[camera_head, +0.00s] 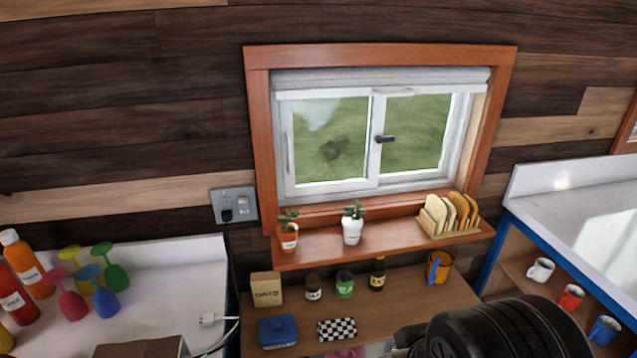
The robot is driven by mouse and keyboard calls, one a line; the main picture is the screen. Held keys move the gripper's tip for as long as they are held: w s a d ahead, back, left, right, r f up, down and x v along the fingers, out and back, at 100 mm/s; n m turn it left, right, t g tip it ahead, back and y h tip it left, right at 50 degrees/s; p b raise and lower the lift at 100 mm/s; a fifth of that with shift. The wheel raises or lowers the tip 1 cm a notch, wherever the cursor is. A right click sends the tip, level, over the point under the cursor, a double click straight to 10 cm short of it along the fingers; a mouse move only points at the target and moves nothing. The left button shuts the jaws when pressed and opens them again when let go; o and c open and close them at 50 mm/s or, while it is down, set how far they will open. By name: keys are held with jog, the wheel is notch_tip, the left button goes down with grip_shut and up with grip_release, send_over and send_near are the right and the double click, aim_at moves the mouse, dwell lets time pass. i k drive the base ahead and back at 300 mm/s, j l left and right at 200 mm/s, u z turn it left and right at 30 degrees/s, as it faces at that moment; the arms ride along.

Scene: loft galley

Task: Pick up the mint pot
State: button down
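Two small potted plants stand upright on the wooden window shelf (385,243). One is a terracotta-orange pot (289,240) with a pale label and a small green plant, at the left end. The other is a white pot (352,233) with a label and a leafy green plant, near the middle. The labels are too small to read, so I cannot tell which is the mint pot. A black part of my arm or gripper (500,332) fills the bottom right, below the shelf and apart from both pots. No fingertips can be made out.
A toast rack (450,218) with bread stands on the shelf's right. Bottles and glasses crowd the left counter (165,300). Mugs stand at right.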

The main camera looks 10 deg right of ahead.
aim_at(352, 224)
jog(key=i+j, duration=0.15)
jog(key=i, duration=0.3)
jog(key=i+j, duration=0.1)
jog(key=i, duration=0.3)
